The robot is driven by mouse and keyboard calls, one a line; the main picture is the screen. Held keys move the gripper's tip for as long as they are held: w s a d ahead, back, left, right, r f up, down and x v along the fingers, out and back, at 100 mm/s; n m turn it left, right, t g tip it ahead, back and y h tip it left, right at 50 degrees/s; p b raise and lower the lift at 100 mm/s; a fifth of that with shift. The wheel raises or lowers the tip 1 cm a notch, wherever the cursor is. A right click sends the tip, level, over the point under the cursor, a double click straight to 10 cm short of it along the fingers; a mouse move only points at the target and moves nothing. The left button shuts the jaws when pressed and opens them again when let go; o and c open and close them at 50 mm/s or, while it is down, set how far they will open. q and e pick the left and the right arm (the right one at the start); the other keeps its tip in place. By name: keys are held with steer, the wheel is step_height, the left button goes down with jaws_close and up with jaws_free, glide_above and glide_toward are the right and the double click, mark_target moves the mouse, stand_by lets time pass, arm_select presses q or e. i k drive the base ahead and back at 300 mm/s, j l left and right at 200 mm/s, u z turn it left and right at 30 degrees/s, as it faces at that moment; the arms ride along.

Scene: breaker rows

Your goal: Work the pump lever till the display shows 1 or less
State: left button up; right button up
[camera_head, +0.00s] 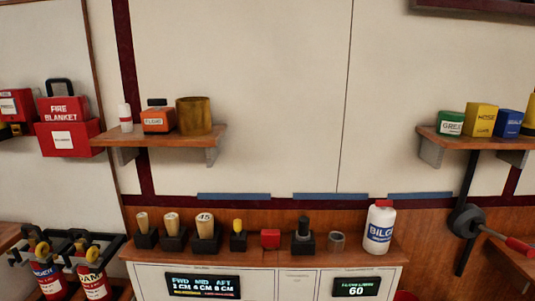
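A lever with a red grip (519,246) slants down to the right from a round grey hub (466,221) at the right. The hub sits on a dark upright bar. This looks like the pump lever. A small dark display (356,287) on the white panel front shows 60 in large figures; its small heading is hard to read. A second display (203,286) to the left reads FWD, MID, AFT with 3 CM, 4 CM and 8 CM. Neither of my grippers is in view.
A wooden ledge (270,258) holds several plugs in black blocks, a red block (270,238), a grey ring (337,241) and a white BILGE bottle (379,228). Shelves hold boxes at upper left (128,138) and right (500,140). Red extinguishers (90,280) stand lower left.

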mark_target(526, 250)
steer(key=z, duration=1.5)
steer(key=i+l+u, duration=0.1)
steer(key=l, duration=0.3)
steer(key=i, duration=0.1)
